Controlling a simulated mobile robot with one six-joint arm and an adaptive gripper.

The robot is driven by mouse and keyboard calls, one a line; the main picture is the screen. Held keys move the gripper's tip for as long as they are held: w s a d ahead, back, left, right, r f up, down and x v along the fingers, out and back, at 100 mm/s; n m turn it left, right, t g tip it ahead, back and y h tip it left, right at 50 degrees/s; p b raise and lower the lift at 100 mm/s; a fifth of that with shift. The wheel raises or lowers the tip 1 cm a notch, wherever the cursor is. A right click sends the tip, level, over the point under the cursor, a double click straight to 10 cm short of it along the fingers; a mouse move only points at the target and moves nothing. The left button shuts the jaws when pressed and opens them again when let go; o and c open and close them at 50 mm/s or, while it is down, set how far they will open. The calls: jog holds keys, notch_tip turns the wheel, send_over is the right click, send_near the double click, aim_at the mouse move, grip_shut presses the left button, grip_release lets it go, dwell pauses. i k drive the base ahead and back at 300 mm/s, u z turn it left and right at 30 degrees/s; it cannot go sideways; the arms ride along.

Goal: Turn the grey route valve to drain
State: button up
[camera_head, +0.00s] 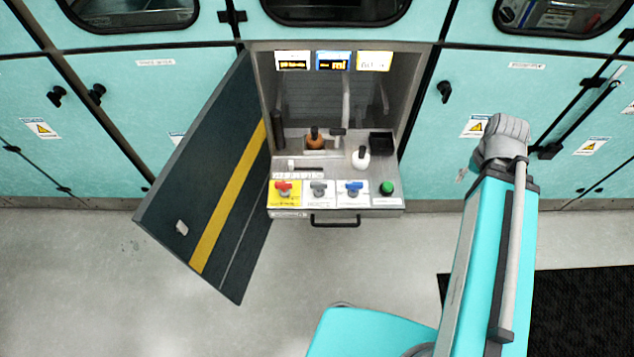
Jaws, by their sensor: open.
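The grey route valve (318,188) sits on the front ledge of the open cabinet module (335,213), on a white label plate between a red valve and a blue valve. Its small handle is seen from above, and I cannot read its label or tell which position it points to. My gripper is not in view. Only my teal body and a grey arm part show at the right, apart from the valve, and nothing of mine touches the panel.
The dark open door (205,170) swings out left. A black handle (335,222) juts below. Floor in front is clear.

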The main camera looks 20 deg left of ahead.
aim_at(318, 185)
jog(key=k, duration=1.5)
jog(key=u, duration=0.75)
jog(key=i, duration=1)
